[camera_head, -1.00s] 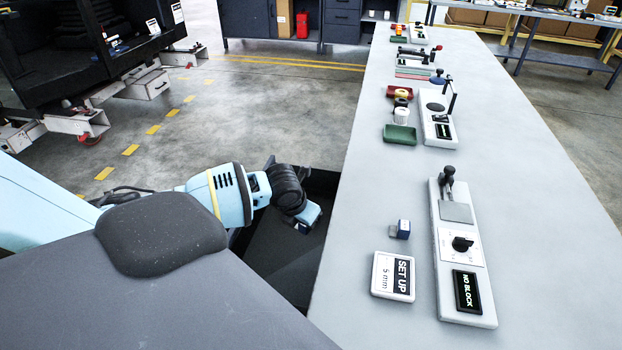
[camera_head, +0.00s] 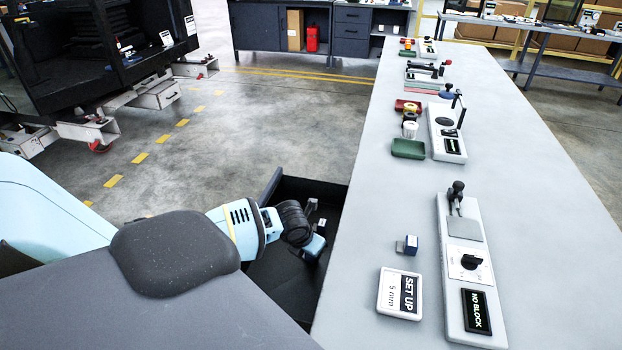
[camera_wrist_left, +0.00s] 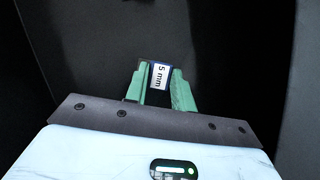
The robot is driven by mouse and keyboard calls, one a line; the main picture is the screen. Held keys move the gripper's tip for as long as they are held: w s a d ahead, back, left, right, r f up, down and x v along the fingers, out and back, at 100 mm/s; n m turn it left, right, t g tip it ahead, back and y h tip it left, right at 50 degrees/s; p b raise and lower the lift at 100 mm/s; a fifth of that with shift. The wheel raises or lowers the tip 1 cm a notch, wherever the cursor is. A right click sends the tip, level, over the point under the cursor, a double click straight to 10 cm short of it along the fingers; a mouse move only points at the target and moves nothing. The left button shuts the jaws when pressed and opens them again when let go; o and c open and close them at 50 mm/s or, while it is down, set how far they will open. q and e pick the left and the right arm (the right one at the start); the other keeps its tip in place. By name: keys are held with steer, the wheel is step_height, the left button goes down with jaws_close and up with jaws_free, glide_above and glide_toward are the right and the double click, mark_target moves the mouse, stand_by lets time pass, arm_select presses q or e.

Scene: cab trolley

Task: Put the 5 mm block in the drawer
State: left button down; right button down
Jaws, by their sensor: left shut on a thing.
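The 5 mm block (camera_wrist_left: 160,76) is dark with a white "5 mm" label. In the left wrist view it sits between the green fingers of my left gripper (camera_wrist_left: 161,88), which is shut on it. My right gripper is not in view.
On the grey table (camera_head: 540,200) stand a small blue-and-grey block (camera_head: 407,244), a "SET UP 5 mm" sign (camera_head: 400,293) and a white fixture (camera_head: 452,285) whose display reads "NO BLOCK". A green tray (camera_head: 408,149) lies farther back.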

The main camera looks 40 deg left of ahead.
arm_select(q)
steer(key=c, duration=1.2)
jaws_free()
steer(key=shift+f, duration=0.1)
steer(key=shift+o, duration=0.2)
steer(key=shift+r, duration=0.25)
steer(key=p+v, duration=0.1)
steer(key=v, duration=1)
steer(key=shift+s+r+p, duration=0.15)
steer(key=shift+r+p, duration=0.15)
steer(key=shift+r, duration=0.05)
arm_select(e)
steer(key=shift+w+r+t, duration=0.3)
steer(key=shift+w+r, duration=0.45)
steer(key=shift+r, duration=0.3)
arm_select(q)
steer(key=shift+d, duration=0.1)
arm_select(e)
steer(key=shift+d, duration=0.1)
